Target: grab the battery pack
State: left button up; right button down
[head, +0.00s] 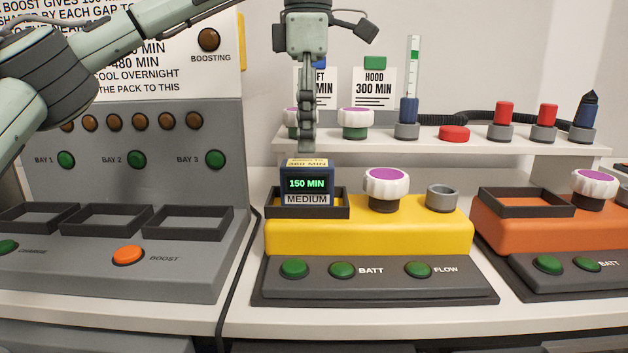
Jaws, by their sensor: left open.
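The battery pack (307,184) is a dark blue box with a green "150 MIN" display, a "MEDIUM" label and a yellow label on top. It sits upright in the black-rimmed bay (335,206) on the yellow unit (365,236). My left gripper (307,146) points straight down over the pack, its fingertips close above or at the pack's top. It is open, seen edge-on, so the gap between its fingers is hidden. I cannot tell whether it touches the pack. My right gripper is not in view.
Right of the pack stand a white and purple knob (387,186) and a grey ring holder (443,197). Behind is a white shelf (450,146) with knobs, cards and a tall tube (412,80). The grey charger (130,240) at left has empty bays. An orange unit (530,230) stands right.

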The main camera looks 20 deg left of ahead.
aim_at(307, 163)
pick_arm(q)
notch_tip(307, 163, down, 2)
jog(key=shift+a, duration=0.15)
notch_tip(307, 163, down, 4)
jog(key=shift+f+b, duration=0.2)
jog(key=shift+b, duration=0.3)
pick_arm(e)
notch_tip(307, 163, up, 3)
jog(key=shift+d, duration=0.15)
pick_arm(q)
jog(key=shift+c, duration=0.5)
grip_shut()
